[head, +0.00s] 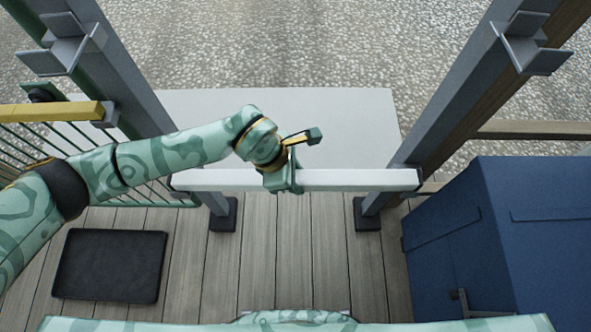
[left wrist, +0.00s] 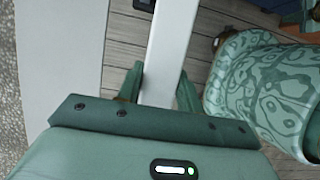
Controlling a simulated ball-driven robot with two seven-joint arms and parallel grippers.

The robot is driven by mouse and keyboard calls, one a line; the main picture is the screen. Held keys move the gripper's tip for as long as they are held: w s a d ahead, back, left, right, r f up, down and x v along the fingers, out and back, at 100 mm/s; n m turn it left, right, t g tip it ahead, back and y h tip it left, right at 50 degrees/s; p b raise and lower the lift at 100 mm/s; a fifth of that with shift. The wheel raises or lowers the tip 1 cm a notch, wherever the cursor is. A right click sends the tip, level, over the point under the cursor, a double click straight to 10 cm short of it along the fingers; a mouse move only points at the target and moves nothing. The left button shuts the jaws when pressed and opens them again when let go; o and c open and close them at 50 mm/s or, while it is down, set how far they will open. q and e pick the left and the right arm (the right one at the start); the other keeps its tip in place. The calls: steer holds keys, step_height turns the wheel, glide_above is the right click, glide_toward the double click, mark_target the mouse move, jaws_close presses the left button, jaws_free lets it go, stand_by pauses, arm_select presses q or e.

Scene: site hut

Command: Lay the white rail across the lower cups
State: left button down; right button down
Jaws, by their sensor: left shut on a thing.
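The white rail (head: 350,180) lies level, left to right, in front of the two grey posts. My left gripper (head: 284,182) is shut on it near its middle. In the left wrist view the rail (left wrist: 166,45) runs between the two fingers of my left gripper (left wrist: 160,90). The left post (head: 120,88) and right post (head: 455,90) each carry an upper cup, left (head: 62,45) and right (head: 530,45), both empty. The rail's ends cross the lower posts. My right gripper is out of view.
A blue box (head: 490,240) stands close by the rail's right end. A green gate with a yellow top bar (head: 50,111) is at left. A black mat (head: 110,265) lies on the plank deck (head: 290,255). A pale slab (head: 330,120) lies beyond the rail.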

arm_select(q)
steer(key=shift+f, duration=0.3)
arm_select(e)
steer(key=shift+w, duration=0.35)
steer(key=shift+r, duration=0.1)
arm_select(q)
steer(key=c, duration=0.8)
jaws_free()
steer(key=shift+c, duration=0.2)
